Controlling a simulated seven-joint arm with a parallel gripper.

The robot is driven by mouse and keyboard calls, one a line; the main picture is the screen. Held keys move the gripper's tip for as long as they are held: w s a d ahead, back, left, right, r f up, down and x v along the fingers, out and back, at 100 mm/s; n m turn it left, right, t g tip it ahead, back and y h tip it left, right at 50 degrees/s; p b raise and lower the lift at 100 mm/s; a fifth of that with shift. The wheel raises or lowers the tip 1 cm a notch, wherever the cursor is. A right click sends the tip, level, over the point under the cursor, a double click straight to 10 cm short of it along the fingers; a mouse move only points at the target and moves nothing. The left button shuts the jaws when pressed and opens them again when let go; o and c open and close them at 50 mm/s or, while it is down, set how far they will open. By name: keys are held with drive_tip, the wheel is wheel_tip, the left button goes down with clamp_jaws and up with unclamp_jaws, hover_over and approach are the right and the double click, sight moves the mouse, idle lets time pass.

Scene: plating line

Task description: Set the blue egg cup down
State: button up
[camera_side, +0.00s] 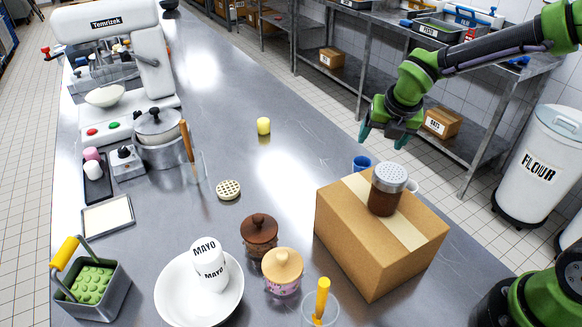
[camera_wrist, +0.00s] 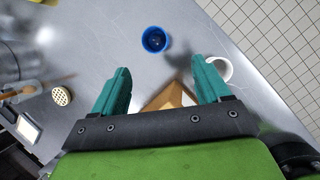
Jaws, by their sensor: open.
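The blue egg cup (camera_side: 362,163) stands on the steel counter just behind the cardboard box. In the wrist view the blue egg cup (camera_wrist: 155,39) shows from above, with its opening up, beyond the fingertips. My gripper (camera_side: 389,136) is above the counter's right edge, up and to the right of the cup. In the wrist view my gripper (camera_wrist: 162,78) has its two teal fingers wide apart with nothing held between them. The gripper and the cup are apart.
A cardboard box (camera_side: 355,250) with a brown shaker (camera_side: 386,190) on top stands in front of the cup. A white mug (camera_wrist: 218,70) is beside the right finger. A yellow cup (camera_side: 263,126) and a round waffle (camera_side: 228,190) lie left. The counter behind the cup is clear.

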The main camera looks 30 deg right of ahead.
drive_tip(key=s+a+r+m+t+y, duration=0.1)
drive_tip(key=s+r+m+y, duration=0.1)
drive_tip(key=s+r+m, duration=0.3)
drive_tip(key=s+r+m+t+y, duration=0.1)
drive_tip(key=s+r+m, duration=0.4)
drive_tip(key=s+m, duration=0.8)
drive_tip(key=m+t, duration=0.1)
drive_tip(key=m, duration=1.3)
drive_tip(key=shift+s+a+y, duration=0.3)
drive_tip(key=shift+a+y, duration=0.05)
drive_tip(key=shift+y, duration=0.05)
drive_tip(key=shift+o, duration=0.3)
